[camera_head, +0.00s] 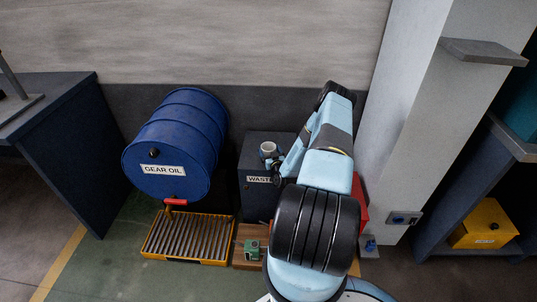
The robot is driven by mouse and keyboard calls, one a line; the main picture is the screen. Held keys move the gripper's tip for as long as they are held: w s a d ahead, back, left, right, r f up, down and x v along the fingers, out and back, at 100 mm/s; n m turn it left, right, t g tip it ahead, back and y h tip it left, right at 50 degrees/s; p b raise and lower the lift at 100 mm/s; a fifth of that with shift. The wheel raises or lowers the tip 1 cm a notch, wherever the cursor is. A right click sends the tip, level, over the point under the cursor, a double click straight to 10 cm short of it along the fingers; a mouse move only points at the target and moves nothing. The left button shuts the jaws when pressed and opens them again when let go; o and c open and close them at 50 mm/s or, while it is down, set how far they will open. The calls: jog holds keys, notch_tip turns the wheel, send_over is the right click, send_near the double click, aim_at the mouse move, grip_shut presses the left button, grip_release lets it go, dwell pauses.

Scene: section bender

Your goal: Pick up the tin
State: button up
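A small pale, round, open-topped thing, which looks like the tin (268,147), shows above the dark grey box labelled "WAST..." (255,200). My arm reaches over the box from the front right. My gripper (270,157) is at the pale tin, small and partly hidden by my own arm. I cannot tell whether its fingers touch the tin or only stand beside it. Whether the tin rests on the box or is held over it is also unclear.
A blue gear oil drum (180,130) with a red tap (175,202) lies left, above a yellow-edged grated tray (188,238). A green part (252,248) sits on a wooden board. A pillar (410,110) stands right. A workbench (75,140) is far left.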

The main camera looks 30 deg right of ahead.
jog(key=c, duration=0.7)
